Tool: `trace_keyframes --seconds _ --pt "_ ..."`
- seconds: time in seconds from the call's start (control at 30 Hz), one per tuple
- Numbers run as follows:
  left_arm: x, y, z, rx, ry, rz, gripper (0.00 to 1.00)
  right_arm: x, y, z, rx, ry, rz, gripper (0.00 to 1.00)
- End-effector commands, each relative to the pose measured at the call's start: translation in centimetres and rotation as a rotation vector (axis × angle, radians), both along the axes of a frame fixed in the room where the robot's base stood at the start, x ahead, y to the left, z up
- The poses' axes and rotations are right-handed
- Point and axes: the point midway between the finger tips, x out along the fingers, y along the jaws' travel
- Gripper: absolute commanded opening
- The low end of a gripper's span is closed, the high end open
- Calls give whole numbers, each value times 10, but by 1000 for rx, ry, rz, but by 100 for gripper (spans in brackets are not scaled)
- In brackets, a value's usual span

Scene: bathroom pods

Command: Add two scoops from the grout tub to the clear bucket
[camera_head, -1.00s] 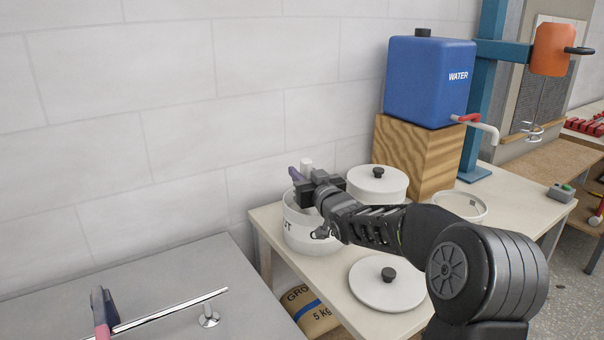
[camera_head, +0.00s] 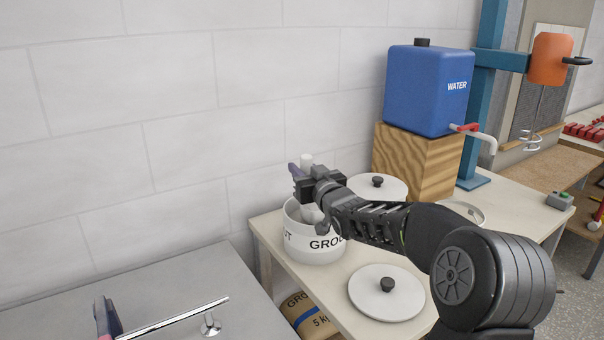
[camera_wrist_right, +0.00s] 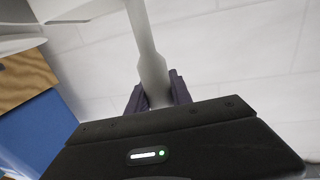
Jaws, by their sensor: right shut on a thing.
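The grout tub (camera_head: 315,246) is a white round tub with dark lettering, open on top, at the table's near left. My right gripper (camera_head: 303,173) is over its mouth, shut on the white handle of a scoop (camera_head: 306,160). A pale part below the gripper, at the tub's mouth, looks like the scoop's lower end; its load cannot be seen. In the right wrist view the handle (camera_wrist_right: 150,62) stands between the two dark fingers (camera_wrist_right: 155,95). The clear bucket (camera_head: 468,211) stands at the right, mostly hidden behind my right arm.
A white lid (camera_head: 386,291) with a black knob lies in front of the tub. A lidded white tub (camera_head: 377,187) stands behind my arm. A blue water tank (camera_head: 428,90) sits on a wooden block (camera_head: 412,160). A grey surface (camera_head: 165,290) with a metal bar lies left.

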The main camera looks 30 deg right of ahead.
Motion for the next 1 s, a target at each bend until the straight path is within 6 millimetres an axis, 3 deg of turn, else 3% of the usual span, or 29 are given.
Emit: trace_keyframes --seconds 0.7,1.0 --pt "0 0 41 -1 1 2 51 0 0 67 0 -2 0 0" --pt "0 0 46 -1 1 1 51 0 0 77 1 -2 0 0"
